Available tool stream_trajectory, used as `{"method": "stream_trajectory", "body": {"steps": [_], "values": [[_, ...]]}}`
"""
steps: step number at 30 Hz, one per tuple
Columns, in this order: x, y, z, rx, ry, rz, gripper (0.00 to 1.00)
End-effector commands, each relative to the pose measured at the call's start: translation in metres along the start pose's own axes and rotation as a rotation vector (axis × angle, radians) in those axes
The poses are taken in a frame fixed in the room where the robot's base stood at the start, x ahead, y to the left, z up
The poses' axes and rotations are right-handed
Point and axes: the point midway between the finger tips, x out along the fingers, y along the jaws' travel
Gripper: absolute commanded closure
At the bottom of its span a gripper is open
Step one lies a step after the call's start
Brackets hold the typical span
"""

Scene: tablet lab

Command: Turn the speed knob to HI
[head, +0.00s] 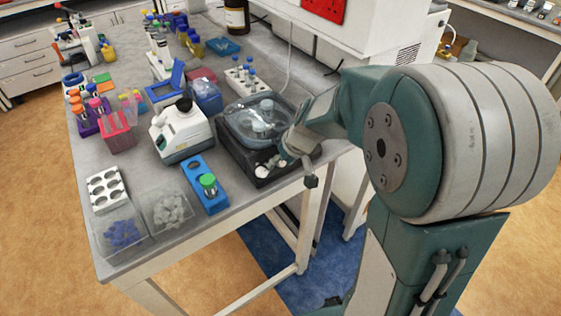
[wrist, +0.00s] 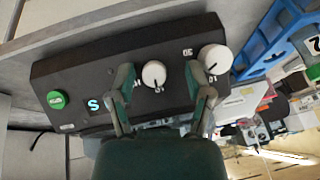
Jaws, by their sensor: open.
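The middle knob (wrist: 153,73) lies between the fingertips of my gripper (wrist: 165,86), with visible space to either side. The other knob (wrist: 215,58) is at the panel's right end, just beyond the right fingertip. Small markings surround both knobs; I cannot read which is speed or HI. My gripper (head: 278,158) is open in front of the panel; contact is not visible.
The panel also has a green button (wrist: 56,99) and a lit cyan display (wrist: 94,104). Left of the device are a white instrument (head: 182,132), a blue rack (head: 205,187) with a green-capped vial, and clear bins. Open floor lies in front of the table.

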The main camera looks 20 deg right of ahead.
Motion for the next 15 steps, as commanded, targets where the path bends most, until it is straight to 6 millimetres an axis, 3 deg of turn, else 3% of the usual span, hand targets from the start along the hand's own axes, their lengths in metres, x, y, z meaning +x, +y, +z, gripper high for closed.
{"method": "stream_trajectory", "body": {"steps": [8, 9, 13, 15], "values": [[0.0032, -0.0013, 0.0, 0.001, -0.001, 0.002, 0.34], [0.0032, -0.0015, 0.0, 0.0, -0.001, 0.002, 0.43], [0.0032, -0.002, -0.0001, 0.0, -0.001, 0.003, 1.0], [0.0032, -0.0016, -0.0001, 0.001, 0.0, 0.003, 1.0]]}}
